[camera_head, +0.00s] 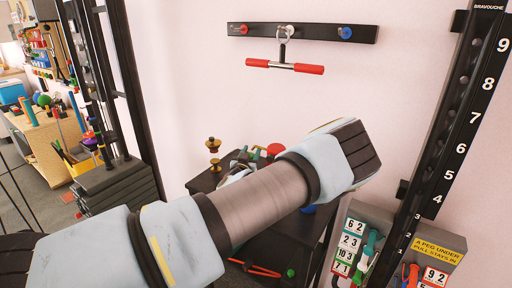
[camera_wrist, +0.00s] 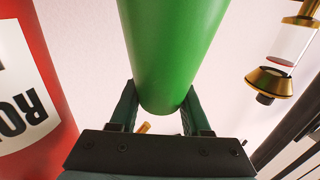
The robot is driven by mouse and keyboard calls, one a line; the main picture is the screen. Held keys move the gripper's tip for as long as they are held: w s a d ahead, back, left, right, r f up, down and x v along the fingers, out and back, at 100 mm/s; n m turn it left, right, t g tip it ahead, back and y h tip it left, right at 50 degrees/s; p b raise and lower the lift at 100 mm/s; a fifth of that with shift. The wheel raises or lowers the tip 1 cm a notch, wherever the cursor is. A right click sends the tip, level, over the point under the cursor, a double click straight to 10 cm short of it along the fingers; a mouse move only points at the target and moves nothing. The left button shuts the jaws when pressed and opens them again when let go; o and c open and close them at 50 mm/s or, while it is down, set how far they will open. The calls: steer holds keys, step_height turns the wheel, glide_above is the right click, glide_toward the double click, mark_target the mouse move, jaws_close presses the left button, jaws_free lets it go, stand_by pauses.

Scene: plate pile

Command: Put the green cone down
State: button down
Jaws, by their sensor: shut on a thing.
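The green cone (camera_wrist: 172,45) fills the upper middle of the wrist view, close to the camera. My gripper (camera_wrist: 160,100) is shut on it, with one dark finger on each side of its rounded lower end. The cone's far end runs out of the top of the frame. In the head view my arm covers most of the gripper. A small green patch beside the arm there may be the cone, but I cannot tell. Whether the cone touches a surface is hidden.
A red object with a white label (camera_wrist: 35,90) stands close left of the cone in the wrist view. A gold-and-glass piece (camera_wrist: 290,50) is at right. In the head view a dark table (camera_head: 205,182) lies behind my arm, and a numbered board (camera_head: 352,240) stands at lower right.

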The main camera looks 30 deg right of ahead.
steer(key=shift+c, duration=1.8)
jaws_free()
steer(key=shift+r, duration=0.1)
